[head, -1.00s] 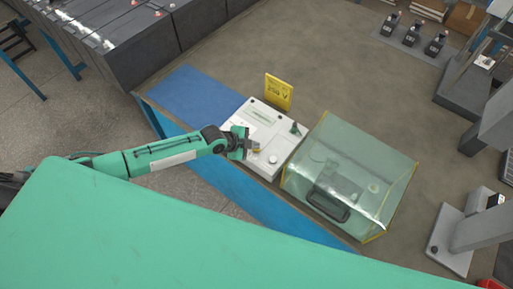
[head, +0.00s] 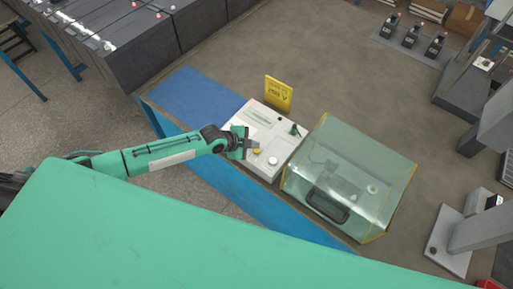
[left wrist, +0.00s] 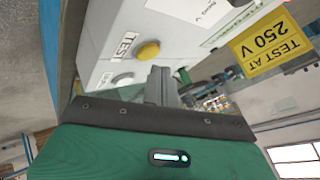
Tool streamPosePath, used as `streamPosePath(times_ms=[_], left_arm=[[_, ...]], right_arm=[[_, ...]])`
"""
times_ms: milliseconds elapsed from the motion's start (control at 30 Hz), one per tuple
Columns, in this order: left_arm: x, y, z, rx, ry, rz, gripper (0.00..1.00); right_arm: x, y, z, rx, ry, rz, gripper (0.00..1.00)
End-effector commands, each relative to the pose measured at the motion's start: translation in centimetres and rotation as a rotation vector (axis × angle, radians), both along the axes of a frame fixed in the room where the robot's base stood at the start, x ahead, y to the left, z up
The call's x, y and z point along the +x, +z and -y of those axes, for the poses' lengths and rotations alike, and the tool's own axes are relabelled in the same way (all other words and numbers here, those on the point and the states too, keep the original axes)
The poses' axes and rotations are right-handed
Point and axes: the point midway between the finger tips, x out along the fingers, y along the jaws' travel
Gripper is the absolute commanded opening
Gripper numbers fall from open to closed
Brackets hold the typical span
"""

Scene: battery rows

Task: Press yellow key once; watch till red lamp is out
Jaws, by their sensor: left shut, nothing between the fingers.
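The white test box (head: 265,130) stands on the blue-edged bench. Its yellow key (head: 258,151) is on the near part of the top face. It also shows as a round yellow button (left wrist: 148,50) beside the word TEST in the left wrist view. My left gripper (head: 254,144) is shut and empty, just beside the key, with a small gap visible in the left wrist view (left wrist: 161,76). A tiny spot near the box's far corner looks reddish, but it is too small to tell whether it is a lit lamp. My right gripper is not in view.
A yellow sign (head: 279,93) stands behind the box. A clear cover with a black handle (head: 327,206) stands close at its right. A white round knob (head: 273,161) is near the key. A blue mat (head: 197,93) lies clear at the left.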

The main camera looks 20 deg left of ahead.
Motion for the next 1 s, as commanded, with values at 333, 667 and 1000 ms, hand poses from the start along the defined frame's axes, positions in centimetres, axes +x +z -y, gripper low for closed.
streamPosePath(times_ms=[333, 667, 1000], left_arm=[[0.0, 0.2, 0.0, 0.000, 0.000, 0.000, 0.00], [0.0, 3.3, 0.0, 0.001, -0.001, 0.001, 0.00], [0.0, 5.0, 0.0, 0.000, 0.000, -0.001, 0.00]], right_arm=[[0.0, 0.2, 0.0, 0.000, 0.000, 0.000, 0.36], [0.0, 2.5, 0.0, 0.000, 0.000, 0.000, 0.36], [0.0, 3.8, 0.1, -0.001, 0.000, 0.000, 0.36]])
